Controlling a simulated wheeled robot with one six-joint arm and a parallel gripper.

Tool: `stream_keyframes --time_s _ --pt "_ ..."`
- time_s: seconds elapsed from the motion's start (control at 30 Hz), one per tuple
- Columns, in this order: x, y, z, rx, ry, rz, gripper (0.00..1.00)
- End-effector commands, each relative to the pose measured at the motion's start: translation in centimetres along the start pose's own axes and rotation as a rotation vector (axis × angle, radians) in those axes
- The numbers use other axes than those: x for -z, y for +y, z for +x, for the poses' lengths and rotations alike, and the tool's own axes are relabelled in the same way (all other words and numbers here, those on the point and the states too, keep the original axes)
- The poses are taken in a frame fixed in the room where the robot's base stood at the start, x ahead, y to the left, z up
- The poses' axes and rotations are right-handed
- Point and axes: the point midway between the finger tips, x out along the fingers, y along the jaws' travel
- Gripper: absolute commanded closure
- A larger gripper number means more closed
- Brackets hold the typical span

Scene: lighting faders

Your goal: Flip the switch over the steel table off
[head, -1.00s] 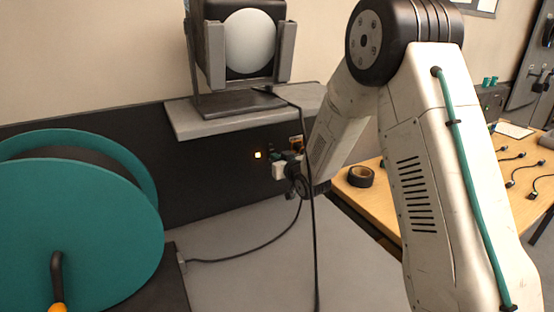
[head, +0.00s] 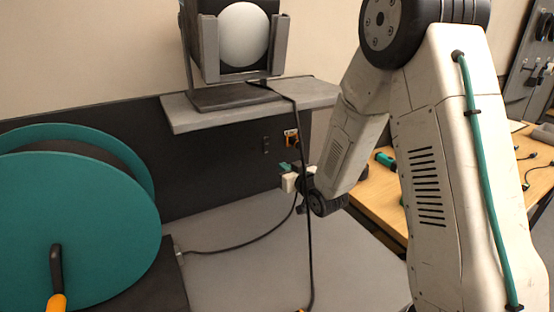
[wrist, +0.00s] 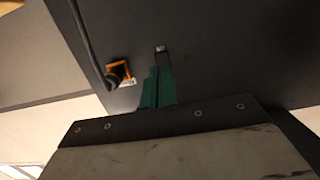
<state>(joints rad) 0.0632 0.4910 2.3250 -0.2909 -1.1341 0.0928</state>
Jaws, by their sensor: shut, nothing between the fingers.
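A small dark switch (head: 266,144) sits on the black wall panel over the grey steel table (head: 235,260), left of the orange socket (head: 291,138). No light shows on it. My gripper (head: 285,167) is below and right of the switch in the head view, apart from it in the picture. In the wrist view my teal gripper fingers (wrist: 158,88) are shut and empty, pointing at the panel. A small pale metallic piece (wrist: 160,48) shows just beyond their tips; I cannot tell whether it is the switch's lever or whether the fingers touch it.
A lamp (head: 243,35) stands on the grey shelf (head: 190,119) above the switch. Its black cable (head: 307,220) hangs down in front of the table, close to my gripper. A large teal reel (head: 75,230) stands at left. A wooden table (head: 385,205) is at right.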

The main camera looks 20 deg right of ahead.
Motion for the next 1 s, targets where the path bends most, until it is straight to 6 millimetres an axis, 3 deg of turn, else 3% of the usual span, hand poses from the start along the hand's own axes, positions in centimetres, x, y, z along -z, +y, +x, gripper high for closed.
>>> stream_keyframes --time_s 0.1,0.3,0.87,1.0 --pt "-0.5 0.2 -2.2 -0.004 -0.001 0.001 1.0" --pt "-1.0 0.2 -3.9 -0.002 0.0 0.0 1.0" --pt "-1.2 0.0 -4.1 0.0 -0.007 -0.002 1.0" --pt "-3.6 0.3 -4.3 -0.015 -0.126 -0.004 1.0"
